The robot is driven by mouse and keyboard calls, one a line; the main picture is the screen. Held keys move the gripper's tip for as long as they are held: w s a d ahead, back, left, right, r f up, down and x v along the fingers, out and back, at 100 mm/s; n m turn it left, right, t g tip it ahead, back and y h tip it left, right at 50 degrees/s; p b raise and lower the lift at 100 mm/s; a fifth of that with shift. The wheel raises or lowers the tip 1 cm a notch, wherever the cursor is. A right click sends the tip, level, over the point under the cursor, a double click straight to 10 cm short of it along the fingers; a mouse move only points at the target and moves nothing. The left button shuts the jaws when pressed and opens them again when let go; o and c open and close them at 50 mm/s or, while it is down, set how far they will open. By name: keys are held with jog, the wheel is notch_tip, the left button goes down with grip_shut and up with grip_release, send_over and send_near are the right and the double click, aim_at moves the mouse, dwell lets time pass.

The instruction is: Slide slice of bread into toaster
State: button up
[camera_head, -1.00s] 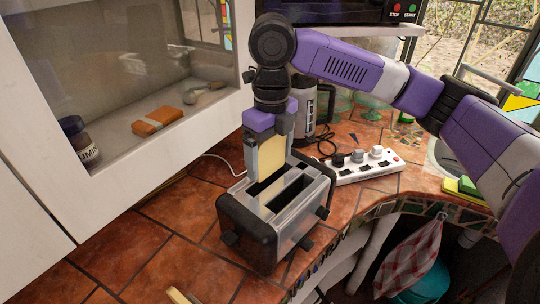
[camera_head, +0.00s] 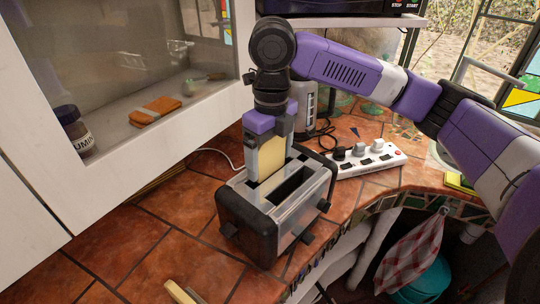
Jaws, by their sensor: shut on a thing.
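The toaster (camera_head: 277,208), black with a steel top and two long slots, stands on the tiled counter. My gripper (camera_head: 270,145) points down over the toaster's rear-left slot. It is shut on a pale yellow slice of bread (camera_head: 271,161), which is upright. The slice's lower edge is at the slot, and I cannot tell exactly how deep it is inside. The other slot (camera_head: 292,187) looks empty and dark. My gripper's fingers partly hide the slice.
A white power strip (camera_head: 368,160) with plugs lies right of the toaster. A kettle-like appliance (camera_head: 303,100) stands behind my gripper. A glass-front cabinet (camera_head: 130,75) is at left. Another light-coloured piece (camera_head: 180,292) lies at the front edge. The counter left of the toaster is clear.

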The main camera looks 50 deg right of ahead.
jog(key=shift+f+b, duration=0.5)
jog(key=shift+f, duration=0.4)
jog(key=o, duration=0.6)
dwell(0.5)
jog(key=shift+r, duration=0.1)
notch_tip(320, 180, up, 8)
jog(key=shift+s+f+b, duration=0.1)
jog(key=shift+f+b, duration=0.1)
jog(key=shift+b, duration=0.1)
dwell(0.3)
dwell(0.5)
